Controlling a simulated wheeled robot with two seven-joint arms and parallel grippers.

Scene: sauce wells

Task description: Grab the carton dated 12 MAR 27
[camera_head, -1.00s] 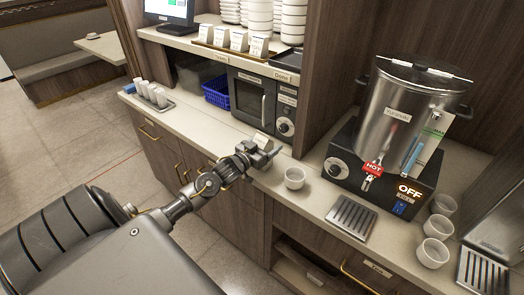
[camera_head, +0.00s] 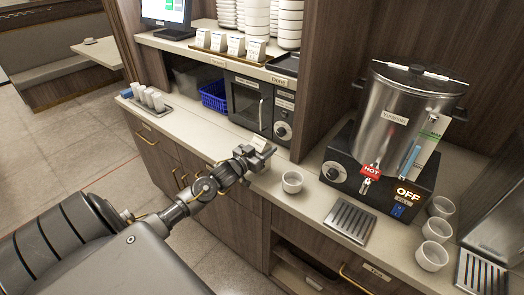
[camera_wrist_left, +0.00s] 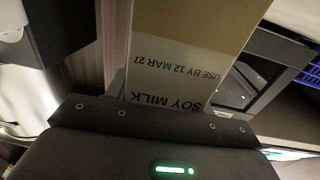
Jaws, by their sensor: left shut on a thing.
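My left gripper (camera_head: 261,156) is above the counter near the front edge, left of a white cup, and is shut on a carton. In the left wrist view the carton (camera_wrist_left: 185,60) has a tan part and a white band printed "SOY MILK" and "USE BY 12 MAR 27", upside down in that view. The gripper body (camera_wrist_left: 155,135) covers its lower part there. In the head view only a small pale piece of the carton (camera_head: 259,144) shows at the fingers. My right gripper is not in view.
A white cup (camera_head: 292,181) stands right of the gripper, before a steel urn (camera_head: 400,120). A microwave (camera_head: 250,105) and blue basket (camera_head: 214,95) sit behind. Small white boxes (camera_head: 236,44) line the upper shelf. White containers (camera_head: 152,98) stand at the counter's left end.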

